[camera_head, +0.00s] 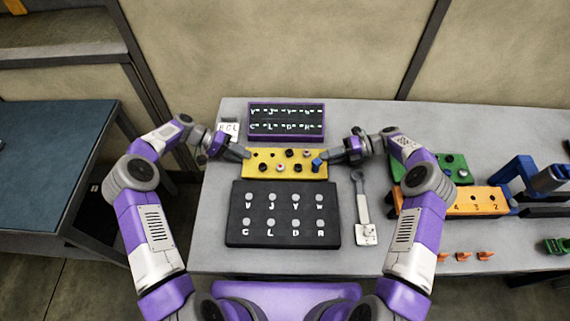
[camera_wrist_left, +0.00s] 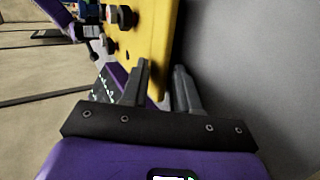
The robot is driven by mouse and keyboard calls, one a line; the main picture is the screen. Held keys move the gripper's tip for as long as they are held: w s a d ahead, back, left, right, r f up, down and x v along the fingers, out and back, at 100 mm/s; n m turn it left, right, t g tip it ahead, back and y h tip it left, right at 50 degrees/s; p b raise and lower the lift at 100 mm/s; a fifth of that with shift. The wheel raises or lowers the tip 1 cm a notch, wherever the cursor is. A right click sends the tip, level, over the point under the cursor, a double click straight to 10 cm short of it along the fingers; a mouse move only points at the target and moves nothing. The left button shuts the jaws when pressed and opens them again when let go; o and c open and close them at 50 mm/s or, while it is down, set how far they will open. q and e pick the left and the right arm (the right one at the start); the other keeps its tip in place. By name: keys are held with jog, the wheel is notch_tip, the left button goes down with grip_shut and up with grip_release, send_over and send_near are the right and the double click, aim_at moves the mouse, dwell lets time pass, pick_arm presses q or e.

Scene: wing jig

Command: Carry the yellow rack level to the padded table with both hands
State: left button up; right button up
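The yellow rack (camera_head: 285,172) lies on the grey table, with several dark, pale and blue pieces along its top. My left gripper (camera_head: 246,155) is at its left end. In the left wrist view its fingers (camera_wrist_left: 163,72) stand apart, on either side of the rack's edge (camera_wrist_left: 158,35); whether they press on it I cannot tell. My right gripper (camera_head: 324,160) is at the rack's right end beside a blue piece; its fingers are too small to judge. The padded table (camera_head: 50,140), with a dark blue top, stands at the far left, across a gap.
A black lettered board (camera_head: 284,238) lies just in front of the rack. A purple-framed lettered box (camera_head: 286,137) stands behind it. A grey tool (camera_head: 362,205), an orange block (camera_head: 470,203) and a green block (camera_head: 455,165) lie to the right.

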pick_arm(q)
grip_shut()
pick_arm(e)
grip_shut()
jog(key=shift+r, duration=0.2)
dwell(1.0)
